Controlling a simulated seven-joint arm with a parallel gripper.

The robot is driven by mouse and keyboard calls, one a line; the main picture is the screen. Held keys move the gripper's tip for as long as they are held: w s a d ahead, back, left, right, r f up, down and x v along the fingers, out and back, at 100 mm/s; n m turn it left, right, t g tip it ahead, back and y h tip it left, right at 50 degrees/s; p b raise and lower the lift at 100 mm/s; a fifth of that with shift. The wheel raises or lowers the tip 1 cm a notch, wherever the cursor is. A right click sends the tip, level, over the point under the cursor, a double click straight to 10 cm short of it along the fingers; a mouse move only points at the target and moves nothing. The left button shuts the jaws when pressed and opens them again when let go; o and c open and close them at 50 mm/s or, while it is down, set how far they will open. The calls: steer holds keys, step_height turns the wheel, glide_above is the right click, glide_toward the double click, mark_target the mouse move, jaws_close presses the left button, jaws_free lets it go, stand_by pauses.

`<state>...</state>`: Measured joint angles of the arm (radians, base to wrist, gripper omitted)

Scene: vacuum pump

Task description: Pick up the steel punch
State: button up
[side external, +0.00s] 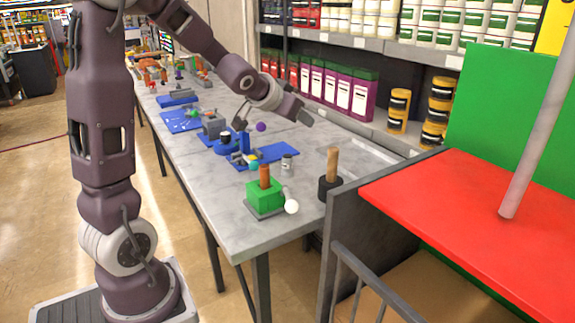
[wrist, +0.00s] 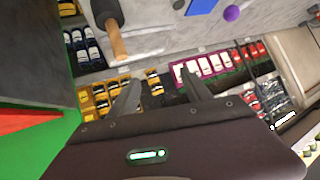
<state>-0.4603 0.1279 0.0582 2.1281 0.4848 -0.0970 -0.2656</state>
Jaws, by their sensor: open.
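My gripper (side external: 306,117) is raised over the far edge of the bench. In the wrist view my gripper (wrist: 158,88) has its two fingers apart with nothing between them, facing the shelves. A small grey metallic cylinder (side external: 287,165) stands upright on the bench to the right of the blue plate. It may be the steel punch, but I cannot tell for sure. It is apart from my gripper, lower and nearer the bench's front end.
A black-headed mallet with a wooden handle (side external: 331,166) stands at the bench's right edge. A green block (side external: 266,195) holds a copper-coloured cylinder, with a white ball (side external: 291,206) beside it. A purple ball (side external: 261,127), blue plates and stocked shelves are near.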

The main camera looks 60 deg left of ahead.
steer(key=w+a+f, duration=0.4)
steer(key=a+f, duration=0.1)
steer(key=a, duration=0.2)
steer(key=t+h, duration=0.1)
steer(key=t, duration=0.2)
glide_above(284, 160)
step_height(284, 160, down, 8)
steer(key=shift+h, duration=0.3)
step_height(284, 160, down, 7)
steer(key=shift+a+f, duration=0.1)
steer(key=x, duration=0.5)
steer(key=shift+s, duration=0.1)
jaws_close()
